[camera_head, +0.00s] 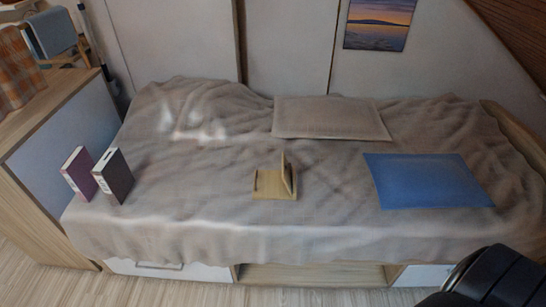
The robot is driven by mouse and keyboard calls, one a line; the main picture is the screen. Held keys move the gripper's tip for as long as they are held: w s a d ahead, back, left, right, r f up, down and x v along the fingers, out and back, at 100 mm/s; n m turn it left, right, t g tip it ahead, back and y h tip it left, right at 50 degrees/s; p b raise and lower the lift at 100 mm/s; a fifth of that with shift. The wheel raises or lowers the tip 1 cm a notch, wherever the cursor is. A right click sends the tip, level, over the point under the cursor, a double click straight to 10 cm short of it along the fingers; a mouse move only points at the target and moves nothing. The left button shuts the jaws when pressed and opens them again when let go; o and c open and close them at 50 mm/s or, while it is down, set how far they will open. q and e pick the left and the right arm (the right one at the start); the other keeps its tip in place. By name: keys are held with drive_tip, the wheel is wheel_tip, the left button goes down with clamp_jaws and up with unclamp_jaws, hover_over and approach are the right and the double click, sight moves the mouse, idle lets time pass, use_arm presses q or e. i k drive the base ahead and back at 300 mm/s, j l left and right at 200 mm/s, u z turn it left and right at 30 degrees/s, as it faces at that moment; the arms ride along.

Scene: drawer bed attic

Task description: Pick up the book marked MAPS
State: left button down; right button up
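Two books stand upright side by side on the left end of the bed (230,215). One is a pinkish-purple book (79,175) with pale page edges. The other is a dark brown book (117,180), just right of it, also with pale page edges. Their lettering is too small to read, so I cannot tell which one is marked MAPS. Neither of my grippers is in view. A black rounded part, probably of my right arm, shows in the bottom right corner.
A small wooden stand (275,184) sits mid-bed. A wooden cabinet (50,100) borders the bed's left end. The blanket between books and stand is clear.

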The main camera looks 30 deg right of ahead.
sight(111, 172)
drive_tip(key=j, duration=1.4)
drive_tip(key=k+z, duration=0.05)
